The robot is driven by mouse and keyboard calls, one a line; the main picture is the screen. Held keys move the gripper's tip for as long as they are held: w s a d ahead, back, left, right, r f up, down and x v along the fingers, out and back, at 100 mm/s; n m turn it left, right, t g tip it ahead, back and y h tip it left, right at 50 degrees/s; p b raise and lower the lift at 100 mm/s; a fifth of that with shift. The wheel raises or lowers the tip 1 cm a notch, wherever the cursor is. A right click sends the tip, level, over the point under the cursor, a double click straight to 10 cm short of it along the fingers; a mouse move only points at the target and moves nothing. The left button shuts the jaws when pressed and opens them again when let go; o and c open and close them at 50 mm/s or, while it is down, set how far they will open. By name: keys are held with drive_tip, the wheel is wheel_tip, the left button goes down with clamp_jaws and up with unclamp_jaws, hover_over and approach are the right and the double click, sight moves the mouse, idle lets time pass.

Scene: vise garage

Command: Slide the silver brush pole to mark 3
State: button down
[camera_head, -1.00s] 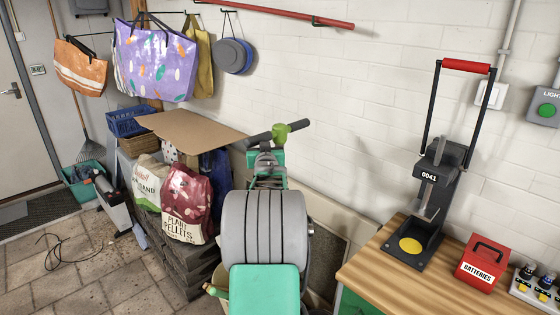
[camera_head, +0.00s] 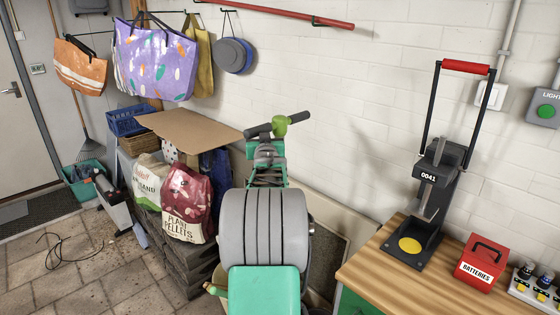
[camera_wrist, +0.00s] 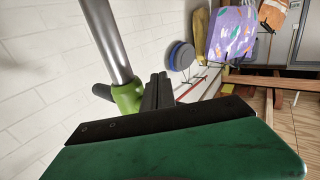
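The silver brush pole (camera_wrist: 108,40) shows in the wrist view, running from the top edge into a green collar (camera_wrist: 127,97). In the head view the collar (camera_head: 281,125) stands above my arm, with a black crossbar handle (camera_head: 298,118) through it; my arm hides the pole. My gripper (camera_wrist: 158,92) has its dark fingers close together at the handle, beside the collar. In the head view, my gripper (camera_head: 264,141) meets the handle left of the collar. It appears shut on the handle, though the contact is partly hidden. Mark 3 is not visible.
A wooden bench (camera_head: 385,278) with a black press (camera_head: 430,200) stands right.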

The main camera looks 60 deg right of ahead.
drive_tip(key=shift+r+p, duration=1.3)
drive_tip(key=shift+r, duration=3.75)
drive_tip(key=shift+f, duration=0.1)
drive_tip(key=shift+f+b, duration=1.75)
drive_tip(key=shift+b, duration=0.3)
drive_tip(key=shift+s+a, duration=0.15)
drive_tip(key=b+v, duration=0.6)
drive_tip(key=shift+a+f, duration=0.15)
drive_tip(key=shift+f, duration=0.05)
drive_tip(key=shift+b+v, duration=1.8)
drive_tip(key=shift+v, duration=0.9)
